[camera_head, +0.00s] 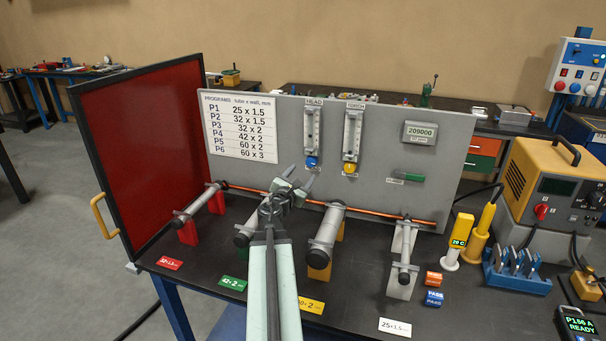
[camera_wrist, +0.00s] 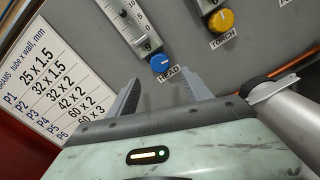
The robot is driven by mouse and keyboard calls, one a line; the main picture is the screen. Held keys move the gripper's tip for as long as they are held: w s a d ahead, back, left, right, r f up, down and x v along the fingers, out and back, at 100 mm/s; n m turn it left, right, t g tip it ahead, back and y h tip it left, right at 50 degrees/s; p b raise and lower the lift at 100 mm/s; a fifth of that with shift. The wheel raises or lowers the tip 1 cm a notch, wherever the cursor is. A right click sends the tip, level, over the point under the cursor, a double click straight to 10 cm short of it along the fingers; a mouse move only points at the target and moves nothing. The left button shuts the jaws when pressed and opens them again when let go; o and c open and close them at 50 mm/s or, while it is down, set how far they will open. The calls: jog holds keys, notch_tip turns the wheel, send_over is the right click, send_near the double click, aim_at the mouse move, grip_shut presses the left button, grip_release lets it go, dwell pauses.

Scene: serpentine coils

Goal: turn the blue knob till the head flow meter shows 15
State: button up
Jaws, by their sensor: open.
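The blue knob (camera_head: 311,162) sits under the head flow meter (camera_head: 311,130) on the grey upright panel. In the wrist view the blue knob (camera_wrist: 161,63) is near the top middle, with the HEAD label beside it and the lower part of the head flow meter (camera_wrist: 128,20) above it. The meter's reading is too small to tell. My gripper (camera_head: 296,175) is open and empty, in front of the panel and a little below the blue knob. In the wrist view my gripper (camera_wrist: 163,88) has its two fingers apart, pointing toward the panel, with the knob beyond their tips.
A yellow knob (camera_head: 349,168) under the torch flow meter (camera_head: 352,133) is close on the right. A copper tube (camera_head: 375,215) runs along the panel's foot above several grey cylinders. A red screen (camera_head: 140,150) stands on the left. A program chart (camera_head: 240,128) hangs on the panel.

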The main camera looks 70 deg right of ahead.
aim_at(310, 163)
jog(key=d+n, duration=0.1)
jog(key=d, duration=0.2)
jog(key=d+n, duration=0.3)
jog(key=d, duration=0.2)
jog(key=shift+d+n+t, duration=0.3)
jog(key=shift+d, duration=0.05)
grip_shut()
jog(key=m, duration=0.4)
jog(key=shift+m, duration=0.3)
grip_release()
jog(key=shift+a, duration=0.15)
jog(key=a, duration=0.7)
jog(key=shift+s+a, duration=0.25)
jog(key=shift+a, duration=0.05)
